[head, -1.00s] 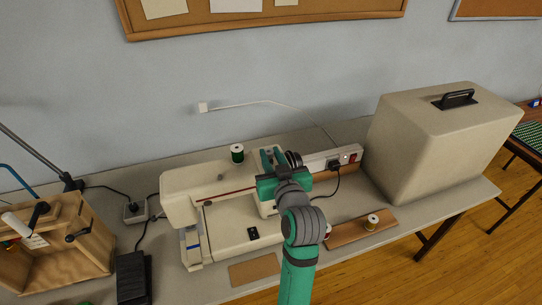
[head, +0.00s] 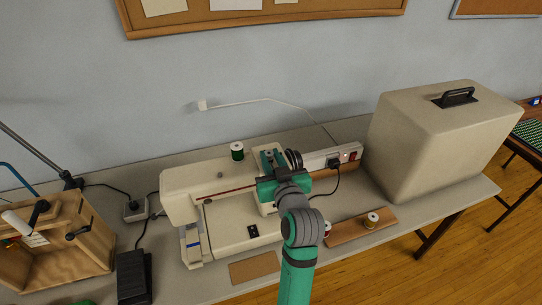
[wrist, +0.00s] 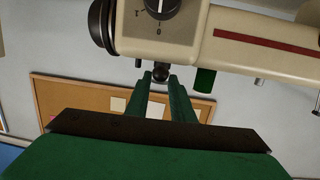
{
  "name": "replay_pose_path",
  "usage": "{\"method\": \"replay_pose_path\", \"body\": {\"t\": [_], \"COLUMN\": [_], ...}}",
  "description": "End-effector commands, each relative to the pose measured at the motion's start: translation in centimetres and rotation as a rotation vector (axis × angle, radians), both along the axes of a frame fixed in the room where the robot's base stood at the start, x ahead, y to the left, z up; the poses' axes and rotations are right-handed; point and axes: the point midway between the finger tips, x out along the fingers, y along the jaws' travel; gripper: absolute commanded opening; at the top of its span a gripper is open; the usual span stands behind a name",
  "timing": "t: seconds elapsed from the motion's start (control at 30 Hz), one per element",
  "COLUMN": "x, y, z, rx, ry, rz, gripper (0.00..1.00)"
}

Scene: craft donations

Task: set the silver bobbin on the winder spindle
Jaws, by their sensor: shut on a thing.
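My gripper (wrist: 160,80) is shut on a small dark round thing in the wrist view, which I take to be the silver bobbin (wrist: 161,73); shadow hides its colour. It is close to the top of the cream sewing machine (wrist: 245,45), near the dial and the dark handwheel (wrist: 101,24). I cannot tell whether it touches the machine. A small post (wrist: 138,63) stands beside it. The winder spindle is not clearly visible. In the head view my gripper (head: 269,160) is over the right end of the sewing machine (head: 190,180), and my arm hides the bobbin.
A green spool (head: 237,151) stands on the machine close to my gripper. A wooden board (head: 345,233) with spools lies right of my arm. A wooden box (head: 75,262) stands left.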

Motion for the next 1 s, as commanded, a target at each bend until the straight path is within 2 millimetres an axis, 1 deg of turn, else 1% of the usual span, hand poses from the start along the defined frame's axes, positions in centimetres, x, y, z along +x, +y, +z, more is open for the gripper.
{"method": "replay_pose_path", "body": {"t": [0.27,0.3,0.37,0.4,0.67,0.77,0.87,1.0], "x": [0.0,0.0,0.0,0.0,0.0,-0.4,-1.4,-3.8], "y": [0.0,0.0,0.0,0.0,0.0,-0.1,-0.5,-1.0], "z": [-0.1,-0.1,-0.1,-0.1,-0.1,-0.1,0.1,0.5], "rx": [0.000,0.000,0.000,0.000,0.000,0.001,0.000,0.000], "ry": [0.000,0.000,0.000,0.000,0.000,0.000,-0.001,-0.001], "rz": [0.000,0.000,0.000,0.000,0.000,-0.001,-0.002,-0.002], "gripper": [0.01,0.24,0.38,0.43,0.43,0.43,0.43,0.43]}}
